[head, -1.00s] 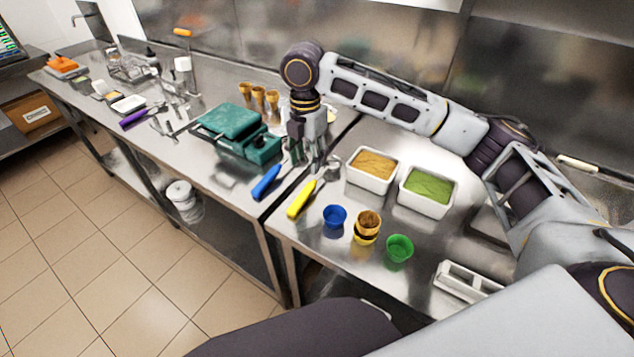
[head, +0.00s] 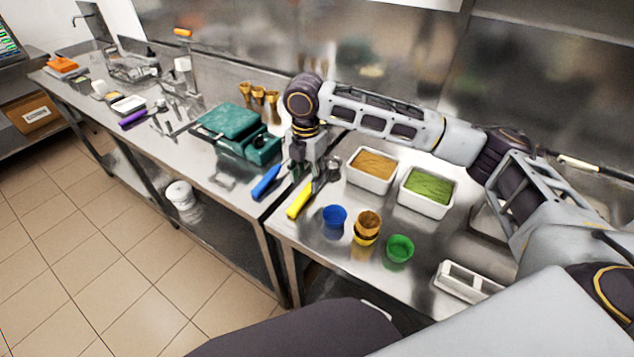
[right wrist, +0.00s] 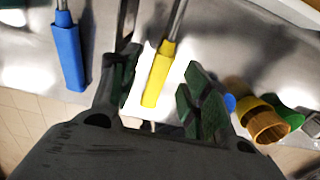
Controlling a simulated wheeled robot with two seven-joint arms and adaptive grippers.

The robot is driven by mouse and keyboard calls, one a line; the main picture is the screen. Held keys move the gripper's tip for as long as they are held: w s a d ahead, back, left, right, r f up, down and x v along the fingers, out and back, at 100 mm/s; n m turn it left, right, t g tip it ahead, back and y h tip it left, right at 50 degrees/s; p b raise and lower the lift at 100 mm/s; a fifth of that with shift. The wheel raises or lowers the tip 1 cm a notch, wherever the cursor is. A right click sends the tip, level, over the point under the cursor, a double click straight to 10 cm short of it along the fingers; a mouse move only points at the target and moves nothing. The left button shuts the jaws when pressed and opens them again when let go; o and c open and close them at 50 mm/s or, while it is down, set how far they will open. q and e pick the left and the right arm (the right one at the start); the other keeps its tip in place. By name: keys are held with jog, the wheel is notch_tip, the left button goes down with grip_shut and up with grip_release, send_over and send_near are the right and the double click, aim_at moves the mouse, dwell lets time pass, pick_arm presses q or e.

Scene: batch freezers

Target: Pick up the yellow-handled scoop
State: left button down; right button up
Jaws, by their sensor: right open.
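The yellow-handled scoop (head: 301,200) lies on the steel counter near its front edge, with its metal end pointing to the back. My right gripper (head: 304,178) hangs pointing down just above it. In the right wrist view, the yellow handle (right wrist: 159,73) shows between the two spread fingers of the right gripper (right wrist: 160,95), closer to the left finger. The jaws are open and empty. I cannot tell from the view how much height is left between fingertips and handle. My left gripper is not in view.
A blue-handled scoop (head: 266,182) lies close left, also in the right wrist view (right wrist: 69,55). Blue (head: 334,216), brown (head: 368,223) and green (head: 400,248) cups stand to the right. Two white tubs (head: 427,206) and a teal device (head: 235,130) are nearby.

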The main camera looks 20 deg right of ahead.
aim_at(309, 188)
jog(key=f, duration=0.3)
jog(key=shift+s+f, duration=0.25)
jog(key=shift+f, duration=0.7)
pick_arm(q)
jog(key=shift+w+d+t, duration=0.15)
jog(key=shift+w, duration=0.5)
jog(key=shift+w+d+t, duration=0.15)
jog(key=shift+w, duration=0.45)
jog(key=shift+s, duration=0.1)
